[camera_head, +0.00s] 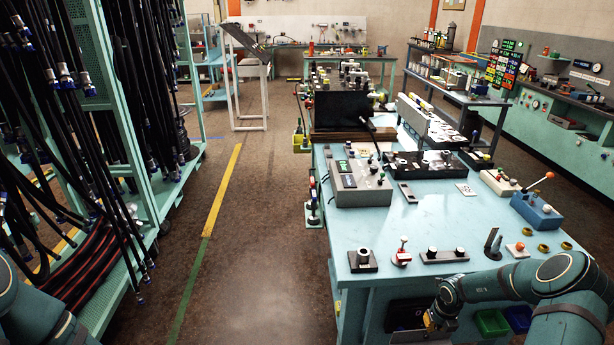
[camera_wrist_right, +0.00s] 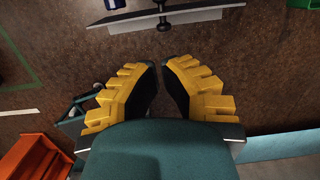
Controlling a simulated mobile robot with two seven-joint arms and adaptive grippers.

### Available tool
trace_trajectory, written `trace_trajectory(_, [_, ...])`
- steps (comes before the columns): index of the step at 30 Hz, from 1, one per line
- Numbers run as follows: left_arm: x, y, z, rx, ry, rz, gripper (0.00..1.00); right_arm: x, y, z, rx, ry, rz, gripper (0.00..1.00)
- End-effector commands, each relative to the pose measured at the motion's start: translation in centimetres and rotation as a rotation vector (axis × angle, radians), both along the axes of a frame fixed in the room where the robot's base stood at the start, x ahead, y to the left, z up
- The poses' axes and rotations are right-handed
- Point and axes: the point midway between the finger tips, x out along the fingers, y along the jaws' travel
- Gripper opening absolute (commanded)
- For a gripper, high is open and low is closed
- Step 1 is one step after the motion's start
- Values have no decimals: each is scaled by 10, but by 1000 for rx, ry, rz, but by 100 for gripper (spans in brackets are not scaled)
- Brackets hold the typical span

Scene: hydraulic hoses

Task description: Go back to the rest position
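My right arm comes in at the lower right of the head view. Its right gripper (camera_head: 435,318) is low at the front side of the blue workbench (camera_head: 400,235), below the top's edge. In the right wrist view, the yellow and black fingers of the right gripper (camera_wrist_right: 162,68) have a gap between them, with only brown floor showing there. It is open and empty. Part of my left arm (camera_head: 30,312) shows at the lower left of the head view, and its gripper is out of view.
A teal rack (camera_head: 105,60) with hanging black hoses stands on the left. The bench holds a grey control box (camera_head: 358,184), a blue box (camera_head: 536,210) and several small fittings. Green and blue bins (camera_head: 492,322) sit under the bench by my right arm. The floor aisle (camera_head: 255,240) is clear.

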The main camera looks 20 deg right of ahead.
Motion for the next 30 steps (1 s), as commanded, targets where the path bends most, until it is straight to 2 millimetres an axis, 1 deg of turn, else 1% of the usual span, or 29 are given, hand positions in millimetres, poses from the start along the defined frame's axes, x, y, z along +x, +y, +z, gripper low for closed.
trace_trajectory(2, [0, 0, -1, 0, 0, 0, 63, 2, 6, -1, -7, 3, 35, 0])
trace_trajectory(4, [0, 0, -4, 0, 0, 0, 63, 6, 18, -3, -26, 7, 116, 0])
trace_trajectory(5, [0, 0, -5, 0, 1, 0, 63, 8, 25, -5, -38, 11, 166, 0])
trace_trajectory(8, [-1, 0, -11, 1, 2, -2, 63, 17, 59, -9, -93, 20, 405, 0])
trace_trajectory(11, [-1, -1, -19, 2, 4, -2, 63, 24, 102, -12, -162, 22, 714, 0])
trace_trajectory(13, [-2, -1, -24, 2, 5, -2, 63, 28, 134, -13, -208, 15, 941, 0])
trace_trajectory(14, [-2, -1, -26, 2, 6, -3, 63, 28, 148, -13, -228, 10, 1039, 0])
trace_trajectory(15, [-2, -1, -29, 2, 7, -3, 63, 29, 167, -13, -254, 1, 1170, 0])
trace_trajectory(17, [-2, -1, -34, 3, 8, -4, 63, 28, 196, -13, -289, -15, 1365, 0])
trace_trajectory(18, [-3, -2, -37, 3, 8, -5, 63, 26, 215, -12, -311, -29, 1494, 0])
trace_trajectory(20, [-3, -2, -41, 3, 9, -5, 63, 20, 244, -11, -341, -56, 1689, 0])
trace_trajectory(21, [-3, -2, -44, 4, 10, -6, 63, 16, 263, -10, -361, -77, 1820, 0])
trace_trajectory(23, [-4, -2, -48, 4, 11, -6, 63, 6, 292, -8, -388, -113, 2012, 0])
trace_trajectory(24, [-4, -2, -51, 5, 12, -7, 63, -2, 310, -7, -404, -138, 2138, 0])
trace_trajectory(26, [-4, -3, -55, 4, 13, -7, 63, -17, 337, -5, -423, -185, 2327, 0])
trace_trajectory(27, [-4, -3, -58, 5, 14, -8, 63, -28, 354, -3, -434, -218, 2448, 0])
trace_trajectory(30, [-5, -3, -64, 5, 15, -9, 63, -57, 388, 2, -454, -304, 2714, 0])
